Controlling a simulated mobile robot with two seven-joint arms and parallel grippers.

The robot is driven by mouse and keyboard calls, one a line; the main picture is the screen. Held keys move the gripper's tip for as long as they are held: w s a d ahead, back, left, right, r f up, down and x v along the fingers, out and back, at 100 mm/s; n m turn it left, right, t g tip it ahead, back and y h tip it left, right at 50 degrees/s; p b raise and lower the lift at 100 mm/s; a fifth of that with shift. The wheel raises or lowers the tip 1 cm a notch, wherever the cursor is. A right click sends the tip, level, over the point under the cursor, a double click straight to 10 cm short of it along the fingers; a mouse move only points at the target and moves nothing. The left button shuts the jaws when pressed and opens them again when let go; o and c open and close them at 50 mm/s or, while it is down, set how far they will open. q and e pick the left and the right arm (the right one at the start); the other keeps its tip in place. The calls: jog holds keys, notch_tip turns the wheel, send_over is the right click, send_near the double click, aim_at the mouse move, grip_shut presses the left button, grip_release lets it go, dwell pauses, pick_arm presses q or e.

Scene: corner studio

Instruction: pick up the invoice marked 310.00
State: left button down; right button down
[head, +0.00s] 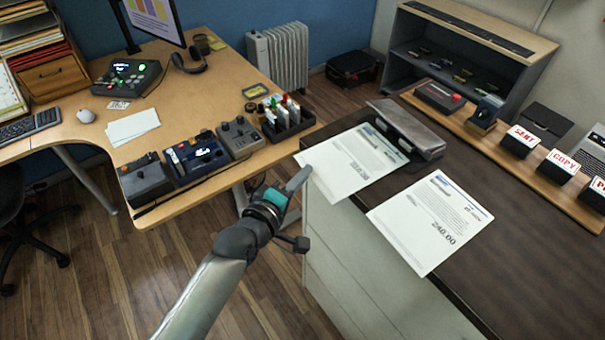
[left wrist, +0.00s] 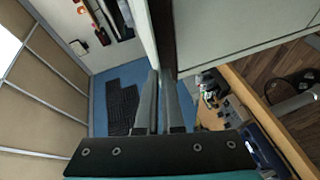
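A white invoice (head: 430,218) printed 240.00 lies on the dark cabinet top (head: 500,262), its lower corner at the front edge. A second white invoice (head: 350,160) lies to its left, partly past the cabinet's left edge; its amount is too small to read. My left gripper (head: 301,190) is just below and left of that second sheet, beside the cabinet. My right gripper is not in view.
A grey metal device (head: 412,130) sits behind the invoices, beside the second sheet's upper end. A wooden shelf board (head: 478,131) with several stamp blocks runs along the back. The wooden desk (head: 215,90) with control boxes stands left. Bare floor lies between desk and cabinet.

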pick_arm(q)
jog(key=c, duration=1)
grip_release()
jog(key=shift+w+d, duration=0.1)
jog(key=v, duration=1.5)
